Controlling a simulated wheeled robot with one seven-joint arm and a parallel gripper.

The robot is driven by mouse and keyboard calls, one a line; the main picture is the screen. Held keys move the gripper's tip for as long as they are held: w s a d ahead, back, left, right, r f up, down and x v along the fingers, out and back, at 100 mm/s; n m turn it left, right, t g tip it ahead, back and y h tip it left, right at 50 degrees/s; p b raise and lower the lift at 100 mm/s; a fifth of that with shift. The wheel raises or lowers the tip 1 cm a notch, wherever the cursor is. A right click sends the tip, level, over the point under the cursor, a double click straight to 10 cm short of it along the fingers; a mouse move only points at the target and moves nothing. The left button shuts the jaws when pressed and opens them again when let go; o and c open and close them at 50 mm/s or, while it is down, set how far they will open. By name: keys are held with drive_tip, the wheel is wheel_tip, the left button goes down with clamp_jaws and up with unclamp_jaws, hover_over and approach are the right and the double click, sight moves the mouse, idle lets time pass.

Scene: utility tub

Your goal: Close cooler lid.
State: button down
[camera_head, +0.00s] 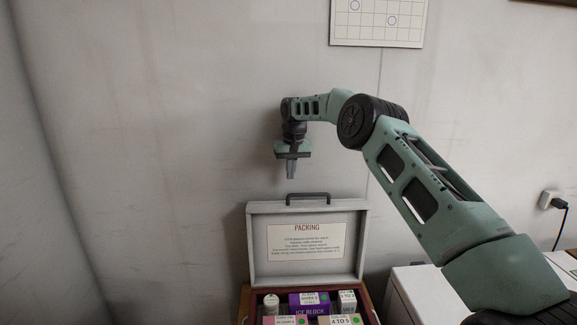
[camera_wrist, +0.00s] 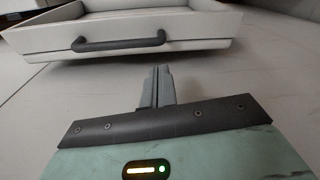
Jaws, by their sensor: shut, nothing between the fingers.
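The cooler (camera_head: 244,309) stands at the bottom middle of the head view, with its front cut off. Its pale grey lid (camera_head: 256,245) is raised upright and shows a PACKING label on its inner face. A dark handle (camera_head: 308,195) is on the lid's top edge. In the wrist view, the lid (camera_wrist: 215,25) and handle (camera_wrist: 118,42) are at the top, beyond the fingertips. My gripper (camera_head: 290,174) points down above and slightly left of the handle, apart from it. In the wrist view, my gripper (camera_wrist: 162,72) is shut and empty.
Inside the cooler are several packed boxes, among them a purple ICE BLOCK box (camera_head: 309,304). A white box-like unit (camera_head: 420,290) stands to the right. The wall (camera_head: 170,150) is behind the lid, with a calendar (camera_head: 378,22) above. A plugged socket (camera_head: 552,200) is at right.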

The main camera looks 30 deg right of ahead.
drive_tip(key=f+p, duration=0.1)
drive_tip(key=f, duration=0.3)
drive_tip(key=f+p, duration=0.1)
drive_tip(key=f, duration=0.1)
drive_tip(key=shift+w+f+p, duration=0.25)
drive_tip(key=shift+w+p, duration=0.05)
drive_tip(key=shift+p, duration=0.05)
drive_tip(key=shift+a, duration=0.1)
